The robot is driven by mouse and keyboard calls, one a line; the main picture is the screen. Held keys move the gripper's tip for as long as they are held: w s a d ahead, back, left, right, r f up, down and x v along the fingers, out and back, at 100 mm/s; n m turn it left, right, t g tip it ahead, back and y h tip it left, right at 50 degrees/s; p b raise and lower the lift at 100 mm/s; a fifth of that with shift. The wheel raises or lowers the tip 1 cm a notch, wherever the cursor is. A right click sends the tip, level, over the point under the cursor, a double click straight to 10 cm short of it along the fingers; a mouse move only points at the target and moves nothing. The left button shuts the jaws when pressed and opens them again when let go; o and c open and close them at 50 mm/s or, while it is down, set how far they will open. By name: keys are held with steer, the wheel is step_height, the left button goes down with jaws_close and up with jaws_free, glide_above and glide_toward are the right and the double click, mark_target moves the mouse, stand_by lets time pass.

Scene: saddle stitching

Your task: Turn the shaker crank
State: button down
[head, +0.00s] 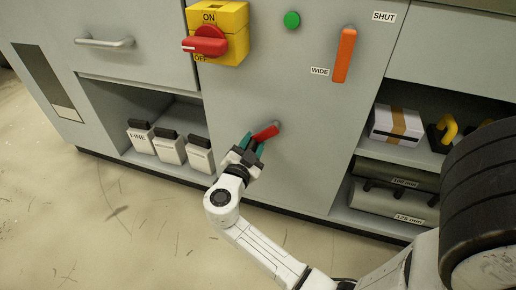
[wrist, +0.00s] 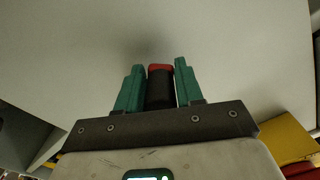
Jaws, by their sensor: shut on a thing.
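The shaker crank (head: 267,131) is a short red handle on the grey cabinet front, low in the middle of the head view. A small grey pivot shows at its upper right end. My gripper (head: 252,146) is shut on the crank's lower left end, with teal fingers on either side. In the wrist view the teal fingers of my gripper (wrist: 160,88) flank a dark cylinder with a red top, the crank handle (wrist: 160,69). The part between the fingers is partly hidden in the head view.
Above are a yellow switch box (head: 232,17) with a red knob (head: 205,41), a green button (head: 292,19) and an orange lever (head: 344,55). Bottles (head: 170,148) stand in the left shelf. The floor in front is clear.

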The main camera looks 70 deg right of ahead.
steer(key=r+m, duration=0.1)
steer(key=w+r+m, duration=0.1)
steer(key=m, duration=0.1)
steer(key=w+r+m, duration=0.1)
steer(key=shift+a, duration=0.2)
steer(key=m, duration=0.1)
steer(key=r+m, duration=0.1)
steer(key=shift+r+m, duration=0.25)
steer(key=shift+m, duration=0.15)
steer(key=shift+r+m, duration=0.5)
steer(key=shift+m, duration=0.4)
steer(key=shift+d, duration=0.1)
steer(key=c, duration=0.9)
jaws_free()
steer(key=shift+s, duration=0.1)
steer(key=shift+o, duration=0.2)
steer(key=shift+f, duration=0.1)
